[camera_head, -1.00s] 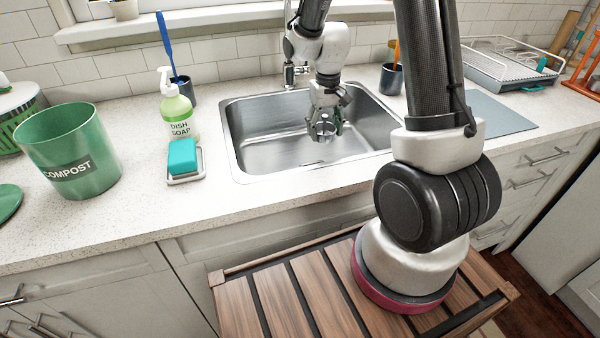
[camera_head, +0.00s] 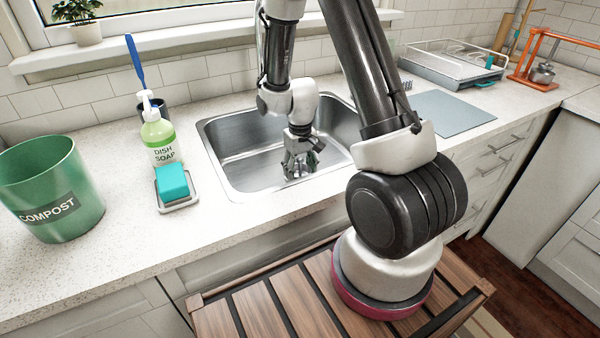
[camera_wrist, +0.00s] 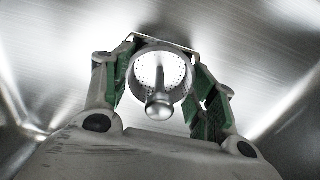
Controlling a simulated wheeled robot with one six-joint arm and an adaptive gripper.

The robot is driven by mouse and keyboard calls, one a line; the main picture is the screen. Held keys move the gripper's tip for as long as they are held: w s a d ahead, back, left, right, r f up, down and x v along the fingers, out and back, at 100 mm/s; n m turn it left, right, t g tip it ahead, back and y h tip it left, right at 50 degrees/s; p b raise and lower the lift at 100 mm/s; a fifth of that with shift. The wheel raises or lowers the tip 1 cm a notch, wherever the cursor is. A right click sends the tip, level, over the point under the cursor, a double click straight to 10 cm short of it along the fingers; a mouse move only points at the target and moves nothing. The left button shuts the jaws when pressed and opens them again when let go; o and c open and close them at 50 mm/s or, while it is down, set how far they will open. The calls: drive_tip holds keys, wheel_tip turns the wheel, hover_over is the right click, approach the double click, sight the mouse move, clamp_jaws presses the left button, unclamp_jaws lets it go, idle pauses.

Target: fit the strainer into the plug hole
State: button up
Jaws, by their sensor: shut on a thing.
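The strainer (camera_wrist: 148,70) is a small round metal basket with a perforated inside and a central knob, seen in the wrist view. My gripper (camera_wrist: 160,84) is shut on it, with green-padded fingers on either side of the rim. In the head view my gripper (camera_head: 300,168) points down inside the steel sink (camera_head: 240,142), low and close to the sink floor. The plug hole cannot be seen in either current view, hidden by my gripper and the strainer. I cannot tell whether the strainer touches the floor or sits in the hole.
Left of the sink stand a dish soap bottle (camera_head: 160,142), a teal sponge (camera_head: 172,182) on a holder and a green compost bin (camera_head: 48,190). Right of it are a grey mat (camera_head: 450,113) and a dish rack (camera_head: 450,65). The sink walls surround my gripper.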

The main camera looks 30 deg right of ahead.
drive_tip(key=shift+f, duration=0.55)
drive_tip(key=shift+f, duration=0.6)
drive_tip(key=o, duration=1)
drive_tip(key=shift+r, duration=0.1)
